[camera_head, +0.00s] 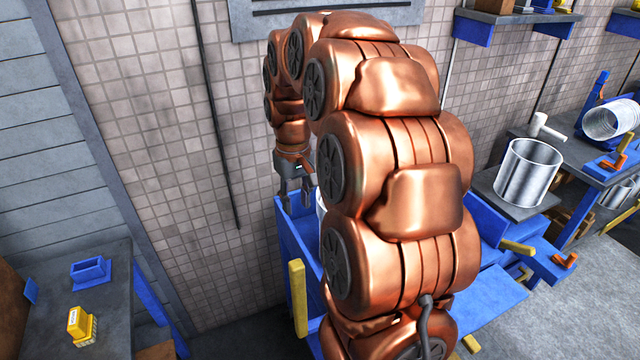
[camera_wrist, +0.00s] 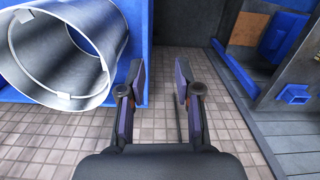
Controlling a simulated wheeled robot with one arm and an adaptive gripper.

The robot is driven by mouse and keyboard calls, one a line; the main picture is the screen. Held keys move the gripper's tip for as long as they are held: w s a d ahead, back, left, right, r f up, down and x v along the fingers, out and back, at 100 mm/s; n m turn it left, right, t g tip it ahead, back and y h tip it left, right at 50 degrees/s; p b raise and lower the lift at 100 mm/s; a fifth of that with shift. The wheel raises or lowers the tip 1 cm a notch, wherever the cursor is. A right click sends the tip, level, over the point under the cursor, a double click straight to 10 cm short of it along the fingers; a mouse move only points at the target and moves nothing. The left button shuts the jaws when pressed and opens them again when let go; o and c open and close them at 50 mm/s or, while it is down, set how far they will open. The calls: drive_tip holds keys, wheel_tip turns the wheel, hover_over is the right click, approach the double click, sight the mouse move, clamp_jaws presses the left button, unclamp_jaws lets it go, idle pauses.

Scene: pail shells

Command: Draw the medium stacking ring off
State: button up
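I cannot make out which thing is the medium stacking ring. A large open metal shell (camera_wrist: 70,45) is at the upper left of the wrist view, with a small pale tab on its rim. A pale strip of a shell (camera_head: 321,203) shows beside my arm in the head view, mostly hidden by it. My gripper (camera_wrist: 157,85) is open and empty, to the right of the shell and apart from its rim. In the head view my gripper (camera_head: 295,190) points down over the blue stand (camera_head: 292,232).
A metal pail shell (camera_head: 527,175) stands on a dark bench at the right, with a ribbed cylinder (camera_head: 610,120) beyond it. A dark table (camera_head: 95,270) at the left holds a blue tray (camera_head: 90,272) and a yellow block (camera_head: 80,324).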

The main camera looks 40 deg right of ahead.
drive_tip(key=m, duration=0.1)
hover_over(321, 206)
drive_tip(key=shift+w+d+f, duration=0.1)
drive_tip(key=shift+f, duration=0.55)
drive_tip(key=shift+w+d+f, duration=0.1)
drive_tip(key=shift+f, duration=0.5)
drive_tip(key=shift+f+p, duration=0.7)
drive_tip(key=shift+f, duration=3.1)
clamp_jaws()
